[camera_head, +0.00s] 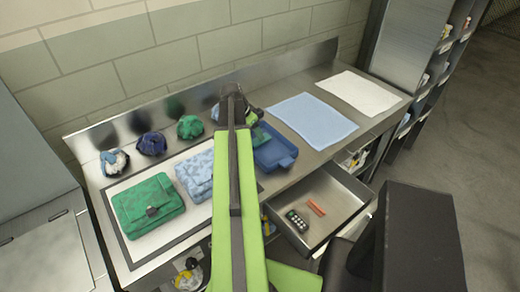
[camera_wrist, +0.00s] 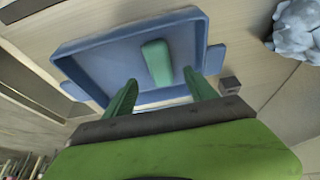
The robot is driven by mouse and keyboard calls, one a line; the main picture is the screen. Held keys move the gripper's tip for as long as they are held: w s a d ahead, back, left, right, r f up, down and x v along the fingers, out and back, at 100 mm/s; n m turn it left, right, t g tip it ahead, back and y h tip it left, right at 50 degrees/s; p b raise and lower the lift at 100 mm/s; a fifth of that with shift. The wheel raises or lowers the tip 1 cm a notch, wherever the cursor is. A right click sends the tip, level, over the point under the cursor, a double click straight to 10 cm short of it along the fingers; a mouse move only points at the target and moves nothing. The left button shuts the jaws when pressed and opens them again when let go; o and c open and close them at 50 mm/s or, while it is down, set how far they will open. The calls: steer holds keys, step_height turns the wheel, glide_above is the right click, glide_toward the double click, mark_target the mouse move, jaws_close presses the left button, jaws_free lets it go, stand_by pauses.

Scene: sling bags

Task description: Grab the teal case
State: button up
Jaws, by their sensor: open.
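The teal case (camera_wrist: 157,62) is a small rounded block inside the blue tray (camera_wrist: 98,53), seen in the wrist view. My gripper (camera_wrist: 160,77) is open, its two green fingers pointing into the tray. The near end of the case lies roughly between the fingertips; I cannot tell whether they touch it. In the head view the tray (camera_head: 278,156) is on the metal counter, partly behind my arm. The case cannot be told apart clearly from my fingers there.
A green bag (camera_head: 148,205) and a light blue bag (camera_head: 196,176) lie on a dark-edged white mat left of my arm. Bundled bags line the back. A blue cloth (camera_head: 312,119) and white cloth (camera_head: 358,93) lie right. An open drawer (camera_head: 338,222) juts out in front.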

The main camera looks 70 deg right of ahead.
steer(key=shift+s+d+f, duration=0.1)
steer(key=shift+s+f, duration=0.05)
steer(key=shift+f, duration=0.1)
steer(key=b+x, duration=0.4)
steer(key=x, duration=0.1)
steer(key=shift+d+f+b, duration=0.1)
steer(key=shift+f+b, duration=0.1)
steer(key=shift+b, duration=0.2)
steer(key=shift+s+r, duration=0.1)
steer(key=shift+r, duration=0.1)
steer(key=shift+f, duration=0.25)
steer(key=shift+c, duration=0.2)
jaws_close()
